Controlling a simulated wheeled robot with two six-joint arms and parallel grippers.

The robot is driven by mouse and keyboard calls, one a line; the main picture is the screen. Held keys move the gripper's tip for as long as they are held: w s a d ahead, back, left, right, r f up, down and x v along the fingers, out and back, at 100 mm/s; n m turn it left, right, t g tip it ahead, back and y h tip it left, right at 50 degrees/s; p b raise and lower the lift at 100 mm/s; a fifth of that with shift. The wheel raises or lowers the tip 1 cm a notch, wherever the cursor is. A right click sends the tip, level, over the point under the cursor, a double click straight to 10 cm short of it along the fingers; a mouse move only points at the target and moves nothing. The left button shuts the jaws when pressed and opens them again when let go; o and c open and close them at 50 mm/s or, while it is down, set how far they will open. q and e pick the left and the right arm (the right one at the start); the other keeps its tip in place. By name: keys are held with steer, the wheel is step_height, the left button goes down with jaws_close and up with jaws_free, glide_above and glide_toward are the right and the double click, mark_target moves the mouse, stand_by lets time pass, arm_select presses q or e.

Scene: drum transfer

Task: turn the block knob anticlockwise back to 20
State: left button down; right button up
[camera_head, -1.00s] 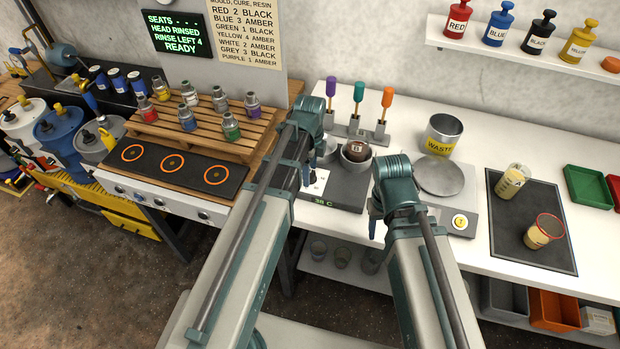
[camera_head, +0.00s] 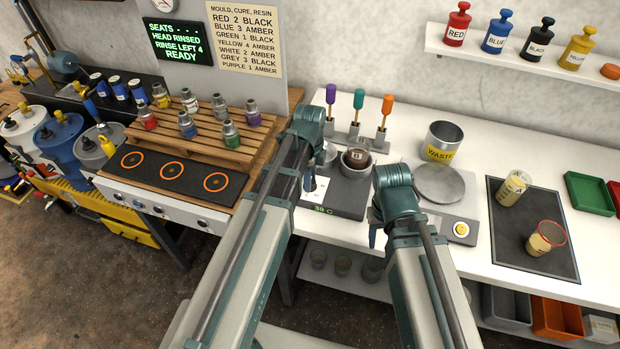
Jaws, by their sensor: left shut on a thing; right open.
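The heating block (camera_head: 348,196) is a dark grey box on the white bench, with a green readout (camera_head: 323,209) that looks like 38 C. A white marked plate (camera_head: 318,188) shows on its left part. My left gripper (camera_head: 309,183) points down at that plate and is shut on the block knob, which its fingers and arm hide. The knob's setting cannot be read. My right gripper (camera_head: 373,238) is open and empty, low between the block and the scale; its fingers are partly hidden by its own wrist.
Behind stand upright tools with purple, teal and orange handles (camera_head: 383,110). A WASTE tin (camera_head: 442,142) and the scale (camera_head: 462,210) are to the right.

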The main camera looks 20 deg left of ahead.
arm_select(q)
steer(key=shift+n, duration=0.4)
steer(key=n, duration=0.5)
steer(key=shift+n, duration=0.4)
steer(key=n, duration=1.3)
steer(key=shift+n, duration=0.3)
steer(key=n, duration=0.6)
steer(key=shift+n, duration=0.3)
steer(key=shift+c, duration=2.2)
jaws_free()
